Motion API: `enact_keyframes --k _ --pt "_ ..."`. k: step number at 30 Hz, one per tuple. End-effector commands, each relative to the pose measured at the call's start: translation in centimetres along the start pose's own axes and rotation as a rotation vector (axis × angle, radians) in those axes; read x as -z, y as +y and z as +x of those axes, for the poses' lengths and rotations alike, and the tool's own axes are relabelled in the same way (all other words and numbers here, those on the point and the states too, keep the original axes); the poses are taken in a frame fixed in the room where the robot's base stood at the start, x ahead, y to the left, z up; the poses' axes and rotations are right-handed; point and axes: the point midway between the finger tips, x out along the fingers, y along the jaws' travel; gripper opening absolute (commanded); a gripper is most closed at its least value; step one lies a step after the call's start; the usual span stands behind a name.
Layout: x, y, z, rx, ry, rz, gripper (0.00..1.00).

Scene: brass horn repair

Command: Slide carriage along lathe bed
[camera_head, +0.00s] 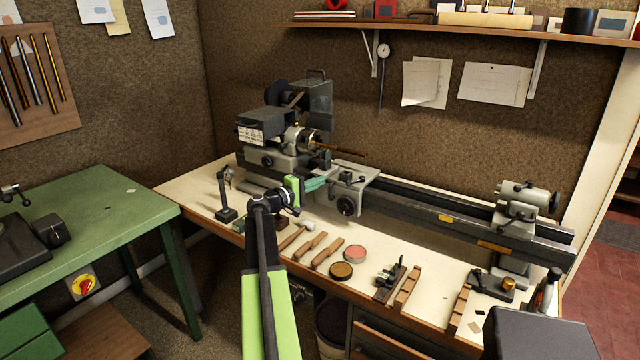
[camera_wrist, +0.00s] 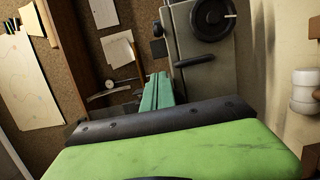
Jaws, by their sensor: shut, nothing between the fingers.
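The grey lathe carriage (camera_head: 362,181) sits on the bed near the headstock, with a dark handwheel (camera_head: 346,206) on its front. The dark lathe bed (camera_head: 430,208) runs right from it. My gripper (camera_head: 318,184) has teal fingers, shut and empty, at the carriage's left side in the head view. In the wrist view the fingers (camera_wrist: 157,88) lie together beside a grey block, likely the carriage (camera_wrist: 195,55), with a black handwheel (camera_wrist: 213,18). I cannot tell whether the fingertips touch the carriage.
The headstock (camera_head: 285,130) with its chuck stands left of the carriage. The tailstock (camera_head: 522,208) stands at the bed's right end. The bed between carriage and tailstock is clear. Wooden tools, a red-topped tin (camera_head: 355,254) and a brown tin (camera_head: 341,271) lie along the bench front.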

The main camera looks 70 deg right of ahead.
Motion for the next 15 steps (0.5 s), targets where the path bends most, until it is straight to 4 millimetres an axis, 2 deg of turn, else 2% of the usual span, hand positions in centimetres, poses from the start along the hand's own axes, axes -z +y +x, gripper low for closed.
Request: enact_keyframes --k 1,6,10,15 --pt "0.1 0.0 1.3 0.0 -0.003 0.0 0.0" --pt "0.1 0.0 4.5 0.001 -0.002 0.001 0.0" --pt "0.1 -0.1 6.2 0.001 -0.002 0.001 0.0" --pt "0.0 -0.1 7.1 0.001 0.0 0.001 0.0"
